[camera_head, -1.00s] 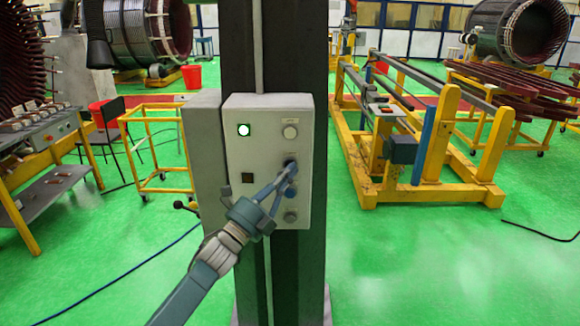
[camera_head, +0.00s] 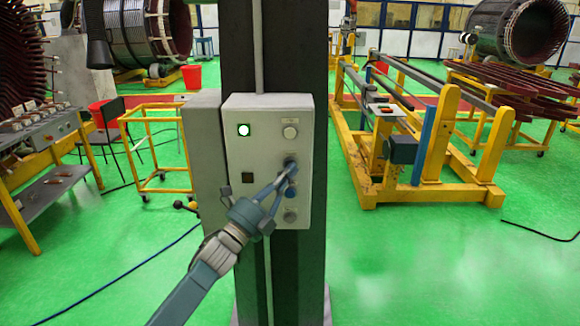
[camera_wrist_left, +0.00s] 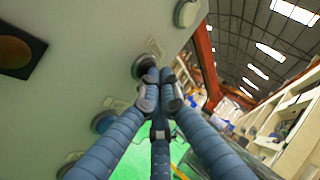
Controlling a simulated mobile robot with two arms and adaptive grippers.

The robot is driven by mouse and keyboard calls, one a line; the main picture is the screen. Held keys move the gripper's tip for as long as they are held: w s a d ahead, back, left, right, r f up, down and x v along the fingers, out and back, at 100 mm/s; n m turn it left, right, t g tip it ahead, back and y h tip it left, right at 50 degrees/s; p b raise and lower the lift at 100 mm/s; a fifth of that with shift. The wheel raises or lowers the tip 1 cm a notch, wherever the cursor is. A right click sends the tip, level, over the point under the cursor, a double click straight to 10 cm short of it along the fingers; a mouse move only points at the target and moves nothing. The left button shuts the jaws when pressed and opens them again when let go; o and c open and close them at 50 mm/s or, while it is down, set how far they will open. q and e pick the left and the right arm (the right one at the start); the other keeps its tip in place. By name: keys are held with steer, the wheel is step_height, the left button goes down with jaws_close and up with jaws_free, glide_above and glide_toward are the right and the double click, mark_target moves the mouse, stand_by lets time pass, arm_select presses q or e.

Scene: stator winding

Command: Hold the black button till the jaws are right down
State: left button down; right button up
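The grey control box (camera_head: 268,155) is fixed to a dark column in the head view. My left gripper (camera_head: 288,170) reaches it from the lower left, its fingertips closed together at the black button (camera_head: 290,161). In the left wrist view the black button (camera_wrist_left: 143,66) shows just behind the fingertips (camera_wrist_left: 159,77), which partly cover it. The tips look to be touching it; how far it is pressed cannot be told. The fingers hold nothing. My right gripper is not in view. I cannot make out the jaws.
The box also has a lit green lamp (camera_head: 243,130), a pale button (camera_head: 290,132) above, and a blue button (camera_head: 292,190) and grey button (camera_head: 290,215) below. A yellow frame (camera_head: 375,185) stands at right, a yellow cart (camera_head: 155,150) at left.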

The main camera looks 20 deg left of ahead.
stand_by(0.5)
arm_select(q)
steer(key=shift+s+d, duration=0.15)
steer(key=shift+s, duration=0.6)
steer(key=shift+p, duration=0.3)
steer(key=s, duration=0.1)
steer(key=s+d+p, duration=0.1)
steer(key=s, duration=0.2)
steer(key=shift+s+d+f+p, duration=0.1)
steer(key=shift+s+d+p, duration=0.15)
steer(key=shift+s+p, duration=0.15)
